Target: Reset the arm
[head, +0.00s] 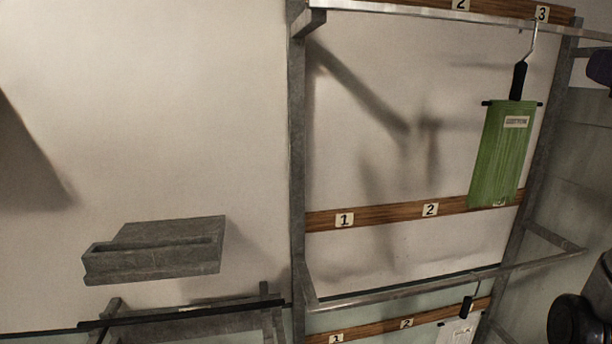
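Neither my left nor my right gripper shows clearly in the head view. Black rounded parts at the lower right edge look like links of my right arm; no fingertips can be made out there. A green hank or cloth (501,153) with a label hangs from a hook with a black grip (519,80) on the upper rail (420,9), near number 3. It hangs apart from any gripper that I can see.
A grey metal rack has a lower rail (405,294) and wooden strips numbered 1 and 2 (387,215). A white labelled piece (460,330) hangs low. A grey wall shelf (155,255) is at the left. A dark purplish object (600,66) is cut off at the right edge.

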